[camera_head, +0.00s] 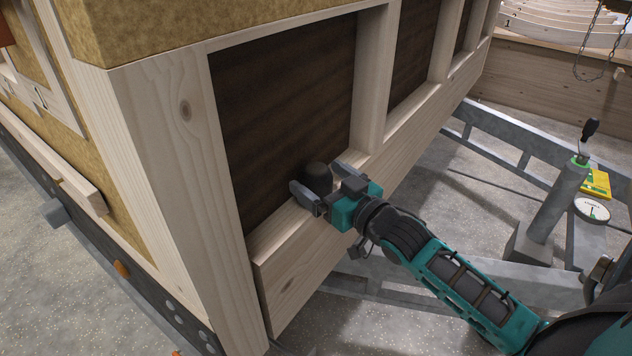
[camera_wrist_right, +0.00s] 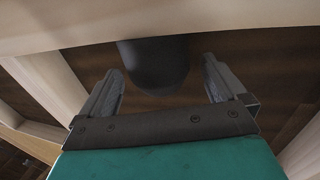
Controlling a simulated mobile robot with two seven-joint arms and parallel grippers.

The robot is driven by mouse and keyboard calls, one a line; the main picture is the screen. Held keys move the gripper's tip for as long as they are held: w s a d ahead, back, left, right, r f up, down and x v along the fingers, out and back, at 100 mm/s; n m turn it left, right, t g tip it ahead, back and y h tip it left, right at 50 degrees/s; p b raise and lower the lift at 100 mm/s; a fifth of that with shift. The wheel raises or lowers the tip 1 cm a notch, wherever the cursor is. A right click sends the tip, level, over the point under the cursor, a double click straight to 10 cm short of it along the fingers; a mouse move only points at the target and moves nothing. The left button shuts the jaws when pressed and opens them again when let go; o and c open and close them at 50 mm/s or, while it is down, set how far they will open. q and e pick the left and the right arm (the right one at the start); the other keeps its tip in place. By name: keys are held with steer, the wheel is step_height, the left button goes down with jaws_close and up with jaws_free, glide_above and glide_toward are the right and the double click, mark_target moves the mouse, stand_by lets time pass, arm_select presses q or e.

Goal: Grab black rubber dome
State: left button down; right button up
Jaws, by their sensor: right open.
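The black rubber dome (camera_head: 317,176) sits on the wooden ledge at the bottom of the first framed bay, close to the dark back panel. It also shows in the right wrist view (camera_wrist_right: 154,66), dark and rounded, between the two fingers. My right gripper (camera_head: 322,185) is open, with one finger on each side of the dome. In the right wrist view the fingers of my right gripper (camera_wrist_right: 160,82) stand apart from the dome, with a gap on both sides. Part of the dome's lower side is hidden by the gripper in the head view. My left gripper is out of view.
A pale corner post (camera_head: 180,150) and a stud (camera_head: 374,75) border the bay on either side. A wooden beam (camera_head: 300,265) runs along its front. A grey metal trailer frame (camera_head: 500,145) and a jack post (camera_head: 556,205) stand to the right.

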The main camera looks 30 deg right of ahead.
steer(key=shift+c, duration=0.2)
steer(key=c, duration=1.1)
steer(key=shift+r, duration=0.1)
